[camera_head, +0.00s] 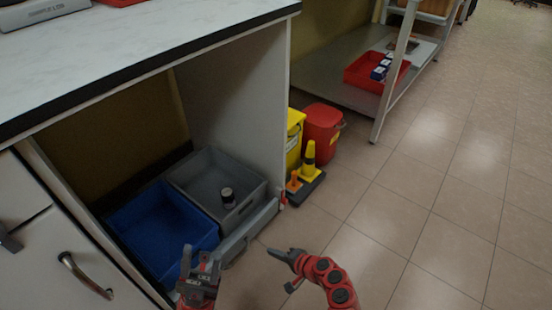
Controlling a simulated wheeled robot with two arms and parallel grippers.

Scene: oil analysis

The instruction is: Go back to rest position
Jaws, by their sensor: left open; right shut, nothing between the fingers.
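My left gripper (199,262) is at the bottom of the head view, just in front of the blue bin under the counter. It is open and empty, with its fingers pointing up. My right gripper (279,254) is to its right, over the tiled floor, its fingers pointing left. It is shut with nothing in it. The red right arm (335,279) comes in from the bottom edge.
A blue bin (127,222) and a grey bin (178,172) holding a small dark jar (228,198) sit under the white counter (120,45). Yellow and red (322,133) bins and a yellow cone (309,158) stand right. A red tray (359,76) is on a shelf. Floor at right is clear.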

